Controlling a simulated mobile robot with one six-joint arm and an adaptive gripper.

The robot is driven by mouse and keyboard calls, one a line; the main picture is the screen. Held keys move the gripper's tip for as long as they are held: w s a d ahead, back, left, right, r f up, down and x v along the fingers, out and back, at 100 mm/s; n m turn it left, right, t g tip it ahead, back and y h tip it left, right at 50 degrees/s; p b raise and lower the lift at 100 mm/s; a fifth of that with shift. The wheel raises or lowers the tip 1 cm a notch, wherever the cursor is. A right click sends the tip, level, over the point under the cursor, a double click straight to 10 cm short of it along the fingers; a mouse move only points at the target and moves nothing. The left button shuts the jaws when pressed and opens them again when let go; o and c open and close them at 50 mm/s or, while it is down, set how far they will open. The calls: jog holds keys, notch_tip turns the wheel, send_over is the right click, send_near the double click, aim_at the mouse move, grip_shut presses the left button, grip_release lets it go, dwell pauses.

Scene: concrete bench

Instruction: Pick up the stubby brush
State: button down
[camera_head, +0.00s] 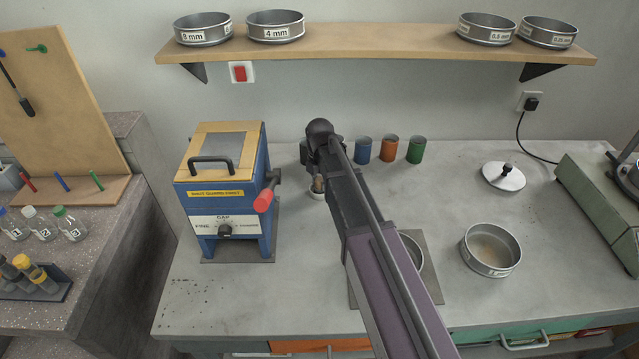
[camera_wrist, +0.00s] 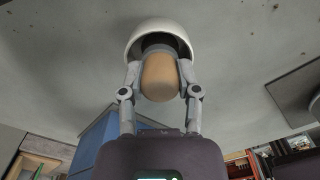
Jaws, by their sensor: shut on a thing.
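The stubby brush (camera_wrist: 160,78) shows in the wrist view as a short, rounded tan handle with a dark band at its far end. My gripper (camera_wrist: 160,88) is shut on it, one finger on each side. A pale, rounded cup-like piece (camera_wrist: 160,29) surrounds the dark end; I cannot tell whether it is a separate cup or touches the bench. In the head view a little of the tan handle (camera_head: 318,185) shows below my wrist, right of the blue machine. My arm hides most of the gripper there.
A blue grinder (camera_head: 228,190) with a red-knobbed lever (camera_head: 264,200) stands close on the left. Blue (camera_head: 363,150), orange (camera_head: 389,149) and green (camera_head: 415,150) cups stand to the right. A sieve pan (camera_head: 490,251) and metal lid (camera_head: 504,177) are further right. A shelf (camera_head: 375,42) overhangs behind.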

aim_at(320, 179)
notch_tip(320, 179, up, 4)
jog(key=p, duration=0.4)
jog(key=s+d, duration=0.1)
jog(key=s, duration=0.4)
jog(key=s+d, duration=0.2)
jog(key=s, duration=0.3)
jog(key=s+d+p, duration=0.1)
jog(key=s, duration=0.4)
jog(key=shift+s+d+r, duration=0.1)
jog(key=shift+d+r, duration=0.25)
jog(key=shift+d, duration=0.05)
jog(key=c, duration=1)
grip_release()
jog(key=c, duration=0.3)
jog(key=shift+c, duration=0.2)
jog(key=shift+d, duration=0.1)
jog(key=shift+d, duration=0.4)
